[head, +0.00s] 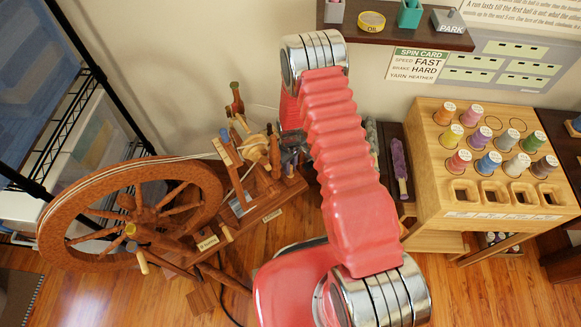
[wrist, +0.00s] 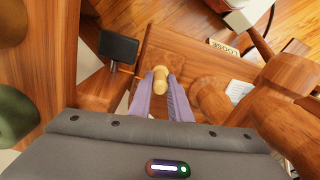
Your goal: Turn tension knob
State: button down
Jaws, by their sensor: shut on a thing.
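The tension knob (wrist: 160,76) is a small pale wooden peg end in the middle of the wrist view. My gripper (wrist: 161,88) has its two purple fingers closed on it, one on each side. The knob stands over a brown wooden board (wrist: 185,50) of the spinning wheel. A small label reading LOOSE (wrist: 223,47) lies on the board to the upper right. In the head view the spinning wheel (head: 207,200) stands left of my arm. My gripper is at its upper part there, and the knob cannot be made out.
In the wrist view a dark square pad (wrist: 118,47) is left of the knob and thick turned wood (wrist: 275,92) is close on the right. In the head view a wooden spool rack (head: 427,180) stands right, and a wire shelf (head: 62,165) left.

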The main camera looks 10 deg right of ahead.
jog(key=shift+m, duration=2.8)
jog(key=c, duration=1.6)
grip_release()
jog(key=shift+c, duration=0.2)
notch_tip(320, 180, up, 14)
jog(key=shift+f, duration=0.15)
